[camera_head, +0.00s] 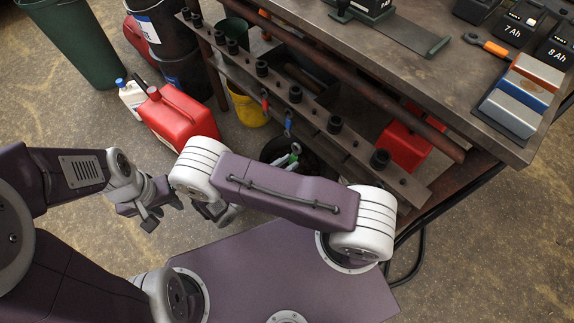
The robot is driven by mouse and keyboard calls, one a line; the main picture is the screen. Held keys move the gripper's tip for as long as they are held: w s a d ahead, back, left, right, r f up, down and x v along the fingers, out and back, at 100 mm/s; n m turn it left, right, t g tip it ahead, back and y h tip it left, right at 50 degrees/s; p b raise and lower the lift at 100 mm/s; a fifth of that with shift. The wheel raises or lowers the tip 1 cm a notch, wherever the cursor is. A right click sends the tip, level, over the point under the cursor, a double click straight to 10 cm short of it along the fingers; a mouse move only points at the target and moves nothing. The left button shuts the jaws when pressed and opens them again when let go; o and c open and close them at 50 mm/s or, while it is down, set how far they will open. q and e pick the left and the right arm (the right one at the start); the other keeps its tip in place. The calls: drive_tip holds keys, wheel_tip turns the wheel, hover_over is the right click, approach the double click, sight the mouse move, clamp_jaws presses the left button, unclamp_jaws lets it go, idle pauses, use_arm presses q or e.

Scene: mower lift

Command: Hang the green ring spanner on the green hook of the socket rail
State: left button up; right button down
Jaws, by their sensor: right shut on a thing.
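The green ring spanner (294,153) shows only in part, as a slanted green and grey piece beyond my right arm link, in front of the socket rail (312,107). The rest of it is hidden by that link. My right gripper (222,213) is partly hidden under the same link and is shut, in line with the spanner. My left gripper (160,212) is open and empty, left of the right one. A red piece (265,103) and a blue piece (288,123) hang at the rail. I cannot make out the green hook separately.
The workbench (440,95) stands above and behind the rail, with batteries and a tool on top. A red canister (180,117), a white bottle (132,98) and a yellow bucket (250,108) stand on the floor. A dark bucket (313,170) sits below the rail.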

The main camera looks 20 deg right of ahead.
drive_tip(key=shift+r+x, duration=0.15)
drive_tip(key=shift+x, duration=2)
drive_tip(key=shift+r+x, duration=0.15)
drive_tip(key=shift+x, duration=2)
drive_tip(key=shift+d, duration=0.1)
drive_tip(key=c, duration=1.2)
unclamp_jaws()
drive_tip(key=shift+o, duration=0.2)
drive_tip(key=p+v, duration=0.1)
drive_tip(key=v, duration=0.7)
drive_tip(key=shift+s+a+r+p, duration=0.1)
drive_tip(key=shift+s+a+p, duration=0.15)
drive_tip(key=shift+a, duration=0.25)
